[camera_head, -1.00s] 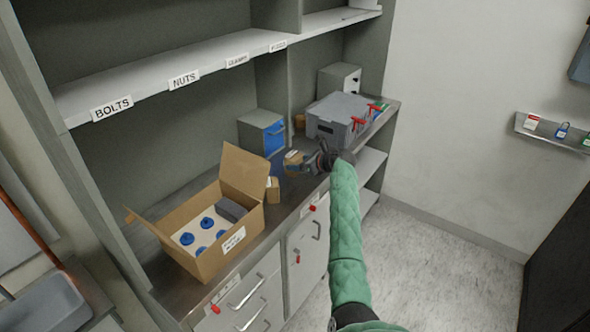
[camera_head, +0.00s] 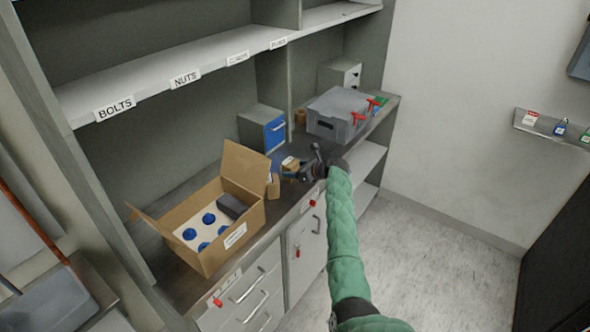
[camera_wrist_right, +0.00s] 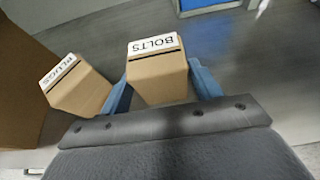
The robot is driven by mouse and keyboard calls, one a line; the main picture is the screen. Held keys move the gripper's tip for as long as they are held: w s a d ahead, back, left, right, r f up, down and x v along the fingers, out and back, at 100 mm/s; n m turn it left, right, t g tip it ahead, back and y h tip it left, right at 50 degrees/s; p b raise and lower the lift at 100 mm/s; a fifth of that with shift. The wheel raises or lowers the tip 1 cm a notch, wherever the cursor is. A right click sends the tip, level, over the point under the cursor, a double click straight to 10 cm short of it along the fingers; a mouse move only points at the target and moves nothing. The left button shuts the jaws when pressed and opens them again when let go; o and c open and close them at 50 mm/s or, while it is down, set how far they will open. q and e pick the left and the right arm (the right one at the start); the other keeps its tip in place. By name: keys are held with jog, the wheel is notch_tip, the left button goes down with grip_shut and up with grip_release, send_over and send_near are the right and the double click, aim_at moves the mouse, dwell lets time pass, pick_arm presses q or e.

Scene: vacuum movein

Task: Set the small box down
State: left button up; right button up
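A small brown cardboard box with a BOLTS label (camera_wrist_right: 158,75) is between the blue fingers of my right gripper (camera_wrist_right: 162,84), which touch it on both sides. In the head view this small box (camera_head: 290,163) is at the gripper's left end, low over the counter (camera_head: 185,279); whether it touches the counter I cannot tell. A second small box, labelled PLUGS (camera_wrist_right: 75,85), stands beside it, left in the wrist view, with a gap between them. My left gripper is not in view.
An open cardboard carton (camera_head: 222,240) with blue-topped items and a dark block stands on the counter at left. A blue-fronted cabinet (camera_head: 262,128) and grey lidded crate (camera_head: 338,112) stand behind. A labelled shelf (camera_head: 210,62) runs above.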

jog(key=shift+o, duration=1.1)
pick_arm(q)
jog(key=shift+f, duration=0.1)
pick_arm(e)
jog(key=shift+r, duration=0.1)
jog(key=shift+s+d+r, duration=0.1)
jog(key=shift+s+d, duration=0.1)
jog(key=shift+d, duration=0.15)
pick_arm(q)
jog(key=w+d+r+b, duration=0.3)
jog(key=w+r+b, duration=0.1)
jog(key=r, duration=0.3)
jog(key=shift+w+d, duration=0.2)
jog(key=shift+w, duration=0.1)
pick_arm(e)
jog(key=v, duration=1.1)
